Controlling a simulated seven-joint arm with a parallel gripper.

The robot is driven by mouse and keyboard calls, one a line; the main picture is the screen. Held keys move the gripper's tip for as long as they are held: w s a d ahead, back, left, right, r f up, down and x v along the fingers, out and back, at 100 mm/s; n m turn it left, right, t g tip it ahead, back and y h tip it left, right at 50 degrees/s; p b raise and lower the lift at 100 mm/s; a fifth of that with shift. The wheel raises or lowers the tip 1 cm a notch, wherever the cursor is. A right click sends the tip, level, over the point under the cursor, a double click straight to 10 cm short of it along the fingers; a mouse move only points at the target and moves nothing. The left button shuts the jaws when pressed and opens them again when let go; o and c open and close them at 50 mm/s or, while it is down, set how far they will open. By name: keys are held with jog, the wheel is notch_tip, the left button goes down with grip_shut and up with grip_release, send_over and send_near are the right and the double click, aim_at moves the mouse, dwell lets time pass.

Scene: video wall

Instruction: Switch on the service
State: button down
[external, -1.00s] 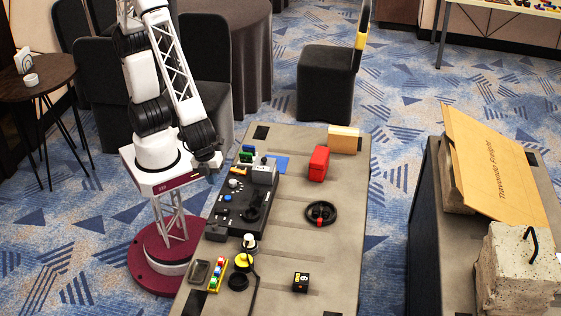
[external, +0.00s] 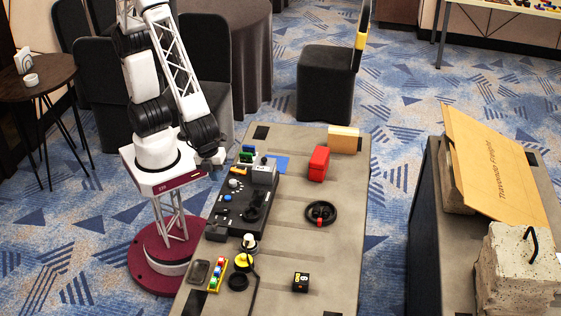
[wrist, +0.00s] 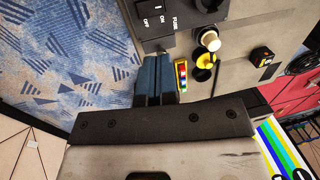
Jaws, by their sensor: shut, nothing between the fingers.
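A black control panel (external: 240,205) lies along the left side of the grey table. Its knobs and a grey box with a small lever (external: 264,172) show in the external view. In the wrist view, part of the panel (wrist: 152,20) shows at the top with white OFF, ON and FUSE lettering; which part is the service switch I cannot tell. My gripper (external: 217,158) hangs left of the panel's far end in the external view. Its fingers (wrist: 155,75) are shut and empty in the wrist view, apart in the picture from the lettering. Their contact with anything cannot be made out.
A white knob (external: 249,241), a yellow disc (external: 243,262) and a coloured strip (external: 216,274) stand near the panel's front. A red box (external: 318,164), a black ring (external: 321,213) and a small black cube (external: 300,282) sit to the right. Bare table lies between them.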

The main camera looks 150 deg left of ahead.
aim_at(223, 210)
jog(key=shift+f, duration=0.15)
jog(key=f, duration=0.4)
jog(key=w+a+f, duration=0.1)
jog(key=f, duration=0.8)
jog(key=shift+w+a+f, duration=0.25)
jog(key=shift+a+f, duration=0.1)
jog(key=shift+f, duration=0.15)
dwell(0.4)
jog(key=shift+s+d+r, duration=0.2)
jog(key=shift+s+d, duration=0.25)
jog(key=shift+d, duration=0.1)
jog(key=shift+r, duration=0.1)
dwell(0.4)
